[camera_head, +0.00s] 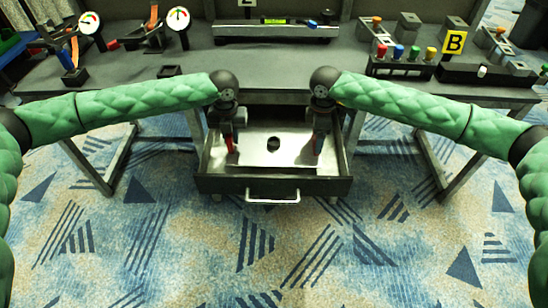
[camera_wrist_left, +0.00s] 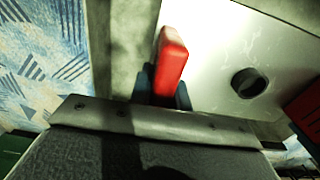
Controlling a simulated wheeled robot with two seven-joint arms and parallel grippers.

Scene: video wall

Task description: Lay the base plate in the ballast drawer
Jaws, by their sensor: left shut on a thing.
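The base plate (camera_head: 270,150) is a pale, shiny metal plate with a round dark hole near its middle and red grips at its left and right ends. It lies level within the outline of the open ballast drawer (camera_head: 273,187); I cannot tell whether it touches the drawer floor. My left gripper (camera_head: 231,150) is shut on the plate's left red grip (camera_wrist_left: 172,62), and the plate (camera_wrist_left: 215,50) also shows in the left wrist view. My right gripper (camera_head: 316,150) is at the plate's right red grip; its fingers are too small to judge.
The drawer's bar handle (camera_head: 272,196) faces me, with patterned carpet (camera_head: 270,250) below. The grey desk (camera_head: 330,77) stands behind and above the drawer.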

